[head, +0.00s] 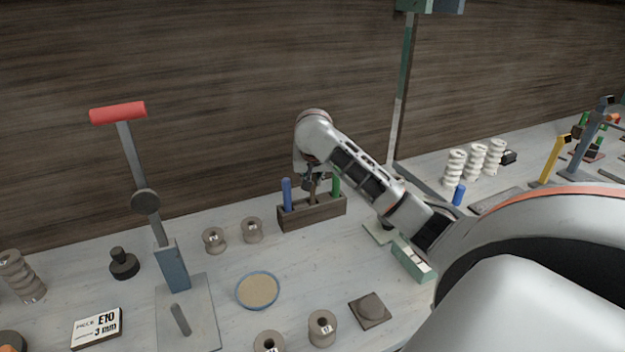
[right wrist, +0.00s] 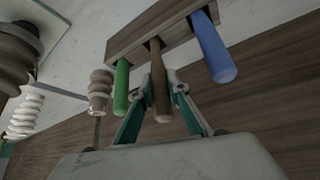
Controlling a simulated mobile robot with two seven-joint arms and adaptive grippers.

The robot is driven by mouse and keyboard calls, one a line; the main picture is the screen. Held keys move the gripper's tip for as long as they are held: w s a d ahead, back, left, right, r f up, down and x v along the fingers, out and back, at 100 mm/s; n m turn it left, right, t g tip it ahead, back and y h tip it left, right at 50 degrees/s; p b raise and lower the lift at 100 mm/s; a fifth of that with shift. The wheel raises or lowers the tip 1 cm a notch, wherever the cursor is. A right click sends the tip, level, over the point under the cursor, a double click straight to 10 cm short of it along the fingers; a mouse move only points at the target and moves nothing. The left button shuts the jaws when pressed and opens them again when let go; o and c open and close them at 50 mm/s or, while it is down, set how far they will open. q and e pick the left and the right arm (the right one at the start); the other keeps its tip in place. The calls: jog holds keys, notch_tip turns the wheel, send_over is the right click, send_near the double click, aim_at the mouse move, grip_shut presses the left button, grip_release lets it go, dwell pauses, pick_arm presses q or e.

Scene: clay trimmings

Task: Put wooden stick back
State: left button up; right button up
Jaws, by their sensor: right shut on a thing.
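The brown wooden stick (head: 313,195) stands in the middle of a dark wooden rack (head: 312,212), between a blue-handled tool (head: 287,194) and a green-handled tool (head: 336,187). My right gripper (head: 313,184) reaches down over the rack and is shut on the stick's upper part. In the right wrist view, the fingers (right wrist: 162,82) lie on either side of the stick (right wrist: 160,95), whose far end meets the rack (right wrist: 150,32). The green tool (right wrist: 122,85) and blue tool (right wrist: 213,50) flank it. How deep the stick sits is hidden. My left gripper is out of view.
A lever press with a red handle (head: 118,112) stands at left. A green-sided box (head: 413,262) lies under my right arm. White coils (head: 476,160) stand at the back right.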

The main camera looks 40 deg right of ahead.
jog(key=o, duration=0.9)
jog(key=shift+f, duration=0.1)
jog(key=v, duration=1.2)
dwell(0.4)
